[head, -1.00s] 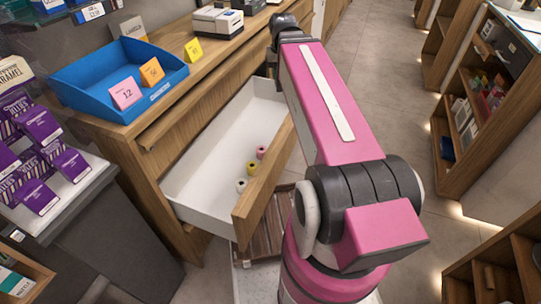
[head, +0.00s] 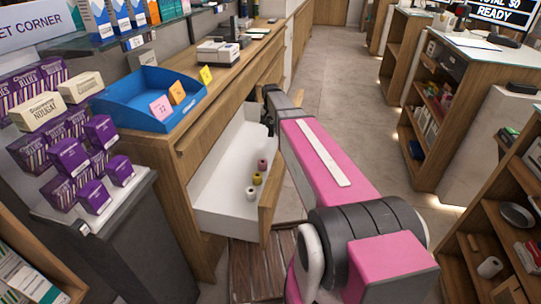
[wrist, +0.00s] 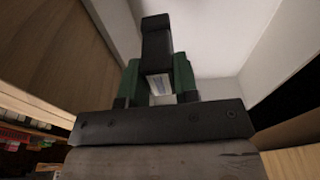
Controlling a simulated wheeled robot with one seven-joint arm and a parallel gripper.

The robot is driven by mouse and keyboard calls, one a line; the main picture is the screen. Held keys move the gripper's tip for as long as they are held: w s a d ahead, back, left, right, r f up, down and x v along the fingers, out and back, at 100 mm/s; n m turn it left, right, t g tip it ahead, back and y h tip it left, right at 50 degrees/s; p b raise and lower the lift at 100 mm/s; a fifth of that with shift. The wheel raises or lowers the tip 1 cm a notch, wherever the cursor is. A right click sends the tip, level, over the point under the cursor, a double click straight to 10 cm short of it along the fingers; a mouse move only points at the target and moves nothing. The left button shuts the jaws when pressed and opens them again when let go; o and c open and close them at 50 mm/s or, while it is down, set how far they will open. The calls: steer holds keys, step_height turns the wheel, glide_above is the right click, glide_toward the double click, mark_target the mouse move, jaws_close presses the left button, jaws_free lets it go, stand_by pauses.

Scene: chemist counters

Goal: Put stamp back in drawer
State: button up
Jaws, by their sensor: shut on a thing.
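The open drawer (head: 222,207) is white inside with a wooden front, pulled out from the wooden counter. My gripper (wrist: 158,72) shows in the wrist view with green fingers shut on the black stamp (wrist: 157,42), which has a pale label low on its side. The white drawer interior lies behind the stamp in that view. In the head view my gripper hangs at the far end of the drawer, mostly hidden behind my pink arm. The stamp cannot be made out clearly there, and whether it touches the drawer floor cannot be told.
Several small rolls, including a yellow one (head: 257,179), lie in the drawer. A blue tray (head: 128,115) with price cards and a grey-white device (head: 218,52) stand on the counter. Purple boxes (head: 70,157) stand at left. Shelves (head: 425,125) line the right; the aisle floor is clear.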

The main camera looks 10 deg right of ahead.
steer(key=shift+m, duration=0.3)
steer(key=w+f, duration=0.1)
steer(key=f, duration=0.3)
steer(key=w+f, duration=0.1)
steer(key=f, duration=0.4)
steer(key=w+f, duration=0.1)
steer(key=f, duration=0.4)
steer(key=shift+f, duration=0.1)
steer(key=shift+f, duration=0.1)
steer(key=o, duration=0.8)
steer(key=r, duration=0.4)
steer(key=s+r, duration=0.1)
steer(key=r, duration=0.7)
steer(key=shift+s+a+r, duration=0.1)
steer(key=shift+s+a, duration=0.05)
steer(key=shift+a, duration=0.2)
